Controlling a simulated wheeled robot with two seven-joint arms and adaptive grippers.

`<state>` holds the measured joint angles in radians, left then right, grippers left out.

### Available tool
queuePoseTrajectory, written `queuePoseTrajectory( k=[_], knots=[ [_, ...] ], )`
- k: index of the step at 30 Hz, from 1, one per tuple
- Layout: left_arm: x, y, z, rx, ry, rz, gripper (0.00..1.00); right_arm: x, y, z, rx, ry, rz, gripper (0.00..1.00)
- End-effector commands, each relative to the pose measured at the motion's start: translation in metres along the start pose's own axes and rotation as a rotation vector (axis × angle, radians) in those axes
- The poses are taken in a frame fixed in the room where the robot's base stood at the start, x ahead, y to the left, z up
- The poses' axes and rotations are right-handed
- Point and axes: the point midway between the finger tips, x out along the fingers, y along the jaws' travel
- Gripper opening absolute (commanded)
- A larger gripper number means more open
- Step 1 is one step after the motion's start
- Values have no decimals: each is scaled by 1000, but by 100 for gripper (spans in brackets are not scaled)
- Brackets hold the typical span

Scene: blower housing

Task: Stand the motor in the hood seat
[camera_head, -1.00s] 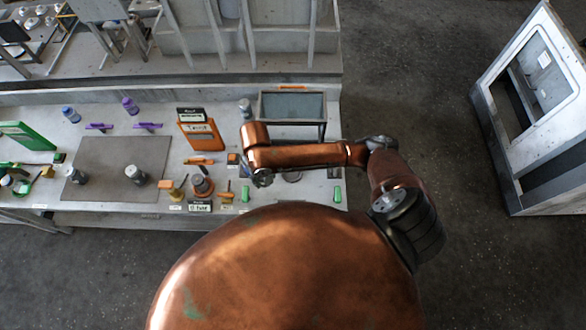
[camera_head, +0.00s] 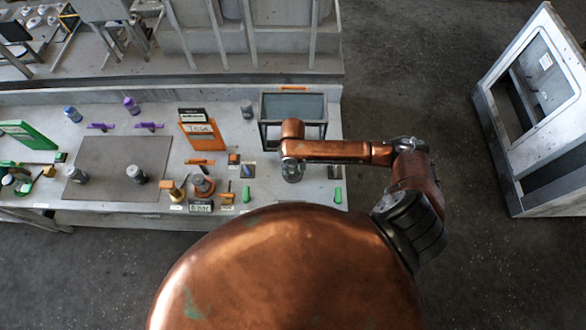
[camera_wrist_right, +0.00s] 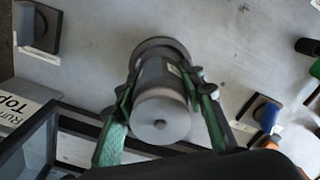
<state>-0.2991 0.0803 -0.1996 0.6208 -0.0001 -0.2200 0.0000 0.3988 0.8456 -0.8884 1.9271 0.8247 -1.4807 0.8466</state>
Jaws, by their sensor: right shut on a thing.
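My right gripper (camera_wrist_right: 165,84) has its two green-and-dark fingers shut around a grey cylindrical motor (camera_wrist_right: 160,115), which has a small round stub on its near end. In the head view the right gripper (camera_head: 291,163) is over the right part of the bench, with the motor (camera_head: 292,175) partly hidden under it. A dark round ring, apparently the hood seat (camera_wrist_right: 164,42), shows just beyond the motor's far end in the wrist view. I cannot tell whether the motor touches or sits inside it. My left gripper is not in view.
A dark-framed bin (camera_head: 293,104) stands behind the right gripper. A grey mat (camera_head: 115,160) holds two similar cylinders. Open floor lies right of the bench.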

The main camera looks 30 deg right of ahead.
Motion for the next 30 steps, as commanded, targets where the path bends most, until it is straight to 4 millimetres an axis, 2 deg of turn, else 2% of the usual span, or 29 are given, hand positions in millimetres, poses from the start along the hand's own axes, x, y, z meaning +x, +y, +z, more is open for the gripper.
queuePoseTrajectory(
  k=[4, 18, 19, 26, 30],
  knots=[
    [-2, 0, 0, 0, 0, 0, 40, 13, -1, -1, -1, 2, 0, 1],
    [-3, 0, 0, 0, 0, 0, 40, 20, -1, -1, -1, 3, -1, 1],
    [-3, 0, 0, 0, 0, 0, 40, 20, -1, -1, -1, 2, -1, 38],
    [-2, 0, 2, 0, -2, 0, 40, 21, -1, 0, -1, 0, -1, 54],
    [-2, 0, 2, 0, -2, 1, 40, 21, -1, 0, 0, 0, 0, 54]
  ],
)
